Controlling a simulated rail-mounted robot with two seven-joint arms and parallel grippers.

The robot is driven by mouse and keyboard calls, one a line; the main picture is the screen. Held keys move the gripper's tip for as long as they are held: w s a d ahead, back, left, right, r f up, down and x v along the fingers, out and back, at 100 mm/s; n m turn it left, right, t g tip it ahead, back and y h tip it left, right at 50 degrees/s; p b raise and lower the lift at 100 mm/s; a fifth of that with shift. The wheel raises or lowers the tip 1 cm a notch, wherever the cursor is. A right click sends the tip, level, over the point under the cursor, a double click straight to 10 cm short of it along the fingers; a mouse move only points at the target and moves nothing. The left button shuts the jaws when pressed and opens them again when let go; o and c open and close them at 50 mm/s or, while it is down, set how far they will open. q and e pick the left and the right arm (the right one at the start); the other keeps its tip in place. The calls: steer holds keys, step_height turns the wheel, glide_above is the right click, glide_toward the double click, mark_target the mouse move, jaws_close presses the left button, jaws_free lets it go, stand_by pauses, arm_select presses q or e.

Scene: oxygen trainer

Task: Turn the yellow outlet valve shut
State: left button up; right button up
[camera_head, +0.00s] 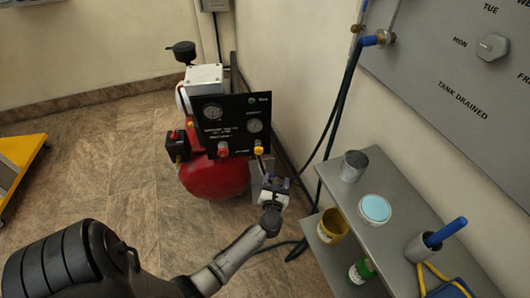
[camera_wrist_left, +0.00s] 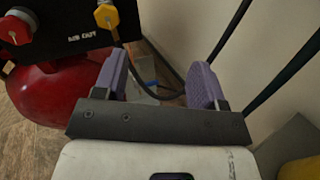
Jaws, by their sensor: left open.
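The yellow outlet valve (camera_head: 259,149) sits at the lower right of the black gauge panel (camera_head: 232,112) on the red compressor. My right gripper is in neither view.
A red knob (camera_head: 223,149) is left of the yellow valve. The red tank (camera_head: 214,178) is below the panel. Dark hoses hang along the wall at right. A grey shelf (camera_head: 345,190) with cans stands right of my gripper.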

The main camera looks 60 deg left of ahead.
mark_target(259, 152)
arm_select(q)
steer(key=a+n+g+y+b, duration=0.1)
steer(key=a+n, duration=0.2)
steer(key=a, duration=0.1)
steer(key=w+a+n+g+b, duration=0.1)
steer(key=a+n, duration=0.1)
steer(key=a, duration=0.3)
steer(key=w+a+n+g+y+b, duration=0.1)
steer(key=a+n+g+b, duration=0.1)
steer(key=a, duration=0.3)
steer(key=shift+a+n+y, duration=0.1)
steer(key=shift+n+y, duration=0.2)
steer(key=shift+n, duration=0.5)
steer(key=shift+w+a, duration=0.1)
steer(key=shift+a, duration=0.2)
steer(key=shift+c, duration=0.4)
